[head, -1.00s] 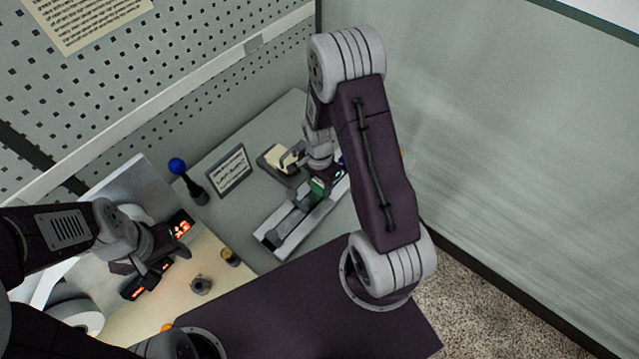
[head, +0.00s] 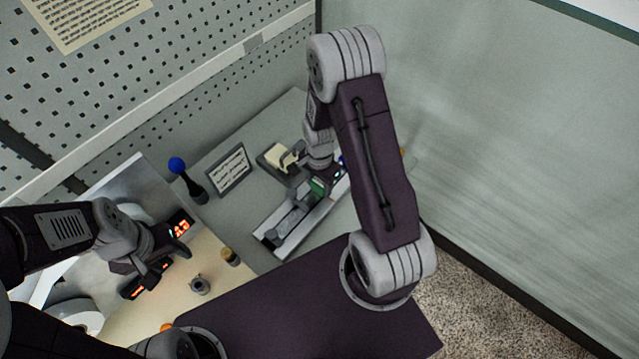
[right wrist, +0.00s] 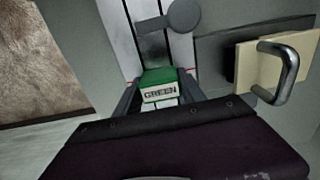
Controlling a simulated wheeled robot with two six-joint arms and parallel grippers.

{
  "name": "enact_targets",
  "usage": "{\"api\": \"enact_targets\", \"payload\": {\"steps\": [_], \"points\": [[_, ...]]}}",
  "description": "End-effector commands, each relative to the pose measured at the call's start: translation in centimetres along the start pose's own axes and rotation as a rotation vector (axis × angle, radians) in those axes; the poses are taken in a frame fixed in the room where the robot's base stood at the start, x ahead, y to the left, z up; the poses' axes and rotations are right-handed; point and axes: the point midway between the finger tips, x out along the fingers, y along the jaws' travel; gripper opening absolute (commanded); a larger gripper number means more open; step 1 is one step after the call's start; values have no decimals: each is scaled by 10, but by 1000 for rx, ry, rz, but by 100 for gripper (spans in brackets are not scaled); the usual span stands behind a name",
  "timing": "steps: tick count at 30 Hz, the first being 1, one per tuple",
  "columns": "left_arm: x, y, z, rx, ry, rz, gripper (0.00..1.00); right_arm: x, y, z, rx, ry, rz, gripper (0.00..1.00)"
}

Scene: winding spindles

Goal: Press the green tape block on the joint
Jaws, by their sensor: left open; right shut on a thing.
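The green tape block (head: 318,186) sits low over the pale metal track (head: 268,236) on the bench. In the right wrist view the green block (right wrist: 158,80) has a white label with dark letters, and it stands between the two fingers of my right gripper (right wrist: 160,95). My right gripper (head: 319,184) is shut on the block. The joint is hidden beneath the block, and I cannot tell how firmly the block touches it. My left gripper (head: 166,262) is open and empty, above the pale board at the left.
A cream block with a metal handle (head: 281,158) stands behind the track. A framed sign (head: 229,169) and a blue-knobbed lever (head: 178,165) stand to the left. Red displays (head: 181,226), a small grey part (head: 201,285) and a brass-coloured cylinder (head: 230,256) are near my left gripper.

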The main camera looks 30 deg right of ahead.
Motion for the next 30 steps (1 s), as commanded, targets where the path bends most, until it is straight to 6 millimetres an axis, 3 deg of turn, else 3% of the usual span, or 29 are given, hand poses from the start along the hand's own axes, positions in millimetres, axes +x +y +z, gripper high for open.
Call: {"api": "enact_targets", "payload": {"steps": [25, 30], "points": [[-70, 1, -7, 0, 0, 0, 50, -79, 0, 0, 0, 0, -1, 5], [-71, 1, -7, 0, 0, 0, 50, -81, 0, 0, 0, 0, 0, 5]]}}
